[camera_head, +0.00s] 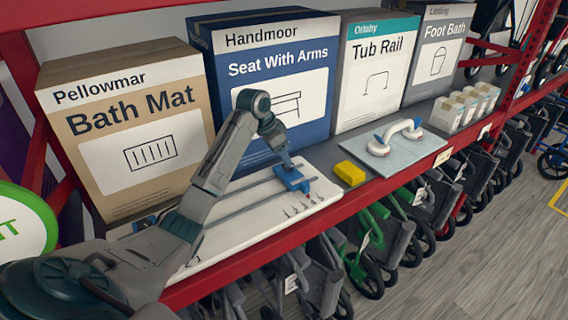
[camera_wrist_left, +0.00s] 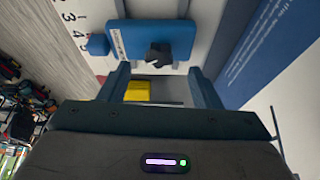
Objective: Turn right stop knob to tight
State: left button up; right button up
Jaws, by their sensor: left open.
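A white board (camera_head: 225,240) with two grey rails lies on the shelf. A blue stop block (camera_wrist_left: 135,38) with a dark knob (camera_wrist_left: 158,55) sits on the rails in the left wrist view. A smaller blue piece (camera_wrist_left: 97,44) juts from its left side, beside printed numbers. My left gripper (camera_wrist_left: 164,76) is open and empty, its two blue fingers apart just short of the knob. In the head view my left gripper (camera_head: 288,172) is over the blue part on the board, hiding the knob. My right gripper is not in view.
A yellow block (camera_head: 349,173) lies right of the board and also shows between my fingers in the wrist view (camera_wrist_left: 150,91). A grey plate (camera_head: 395,158) with a white handle stands further right. Large boxes (camera_head: 275,75) line the back.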

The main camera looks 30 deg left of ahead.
pick_arm(q)
jog(key=b+v, duration=0.2)
jog(key=v, duration=0.5)
dwell(0.4)
